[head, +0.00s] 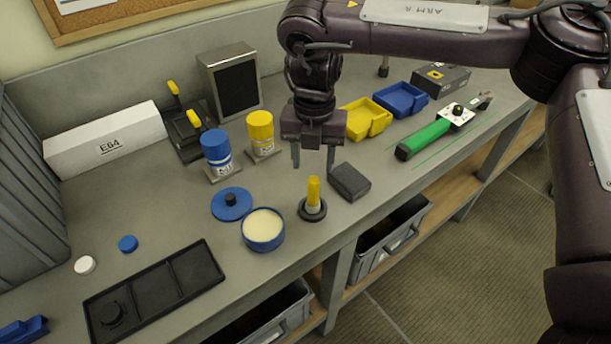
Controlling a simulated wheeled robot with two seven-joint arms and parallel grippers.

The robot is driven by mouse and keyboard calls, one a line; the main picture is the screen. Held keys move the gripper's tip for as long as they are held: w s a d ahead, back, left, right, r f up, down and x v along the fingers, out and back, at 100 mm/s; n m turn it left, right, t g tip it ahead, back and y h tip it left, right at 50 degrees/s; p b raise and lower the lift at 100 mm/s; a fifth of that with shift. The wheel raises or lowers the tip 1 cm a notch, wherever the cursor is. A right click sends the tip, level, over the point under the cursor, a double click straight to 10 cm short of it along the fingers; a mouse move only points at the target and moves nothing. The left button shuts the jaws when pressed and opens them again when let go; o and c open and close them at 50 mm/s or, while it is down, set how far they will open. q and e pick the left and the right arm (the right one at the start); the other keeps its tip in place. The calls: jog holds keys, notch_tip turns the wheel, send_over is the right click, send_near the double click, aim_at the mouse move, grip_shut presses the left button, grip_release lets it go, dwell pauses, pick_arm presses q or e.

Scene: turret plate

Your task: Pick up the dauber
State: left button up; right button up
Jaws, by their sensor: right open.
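The dauber (313,190) appears to be the small upright piece with a yellow handle, standing in a round black base near the front edge of the bench. My right gripper (313,161) points down with its two fingers apart and empty. In the picture its fingertips are just above the top of the yellow handle; I cannot tell the exact height gap. A round blue tin (263,231) of pale paste stands open to the left of the dauber, with its blue lid (231,203) behind it. My left gripper is not in view.
A dark block (349,181) lies close right of the dauber. Blue (218,154) and yellow (261,134) bottles stand behind. A black tray (155,291) lies front left. Yellow (366,119) and blue (401,98) bins and a green-handled tool (424,138) are to the right.

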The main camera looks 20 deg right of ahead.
aim_at(314, 179)
jog(key=s+f+p, duration=0.1)
jog(key=s+f, duration=0.1)
jog(key=shift+s+f, duration=0.1)
jog(key=shift+f, duration=0.3)
jog(key=f, duration=0.1)
jog(key=w+f+p, duration=0.1)
jog(key=f, duration=0.1)
jog(key=shift+s+f, duration=0.1)
jog(key=shift+f, duration=0.45)
jog(key=shift+a, duration=0.1)
jog(key=c, duration=0.7)
grip_shut()
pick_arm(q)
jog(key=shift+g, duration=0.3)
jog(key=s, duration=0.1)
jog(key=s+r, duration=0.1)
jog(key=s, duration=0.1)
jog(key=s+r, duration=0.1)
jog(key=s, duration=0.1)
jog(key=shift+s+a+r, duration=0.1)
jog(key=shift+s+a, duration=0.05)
pick_arm(e)
jog(key=shift+r, duration=0.15)
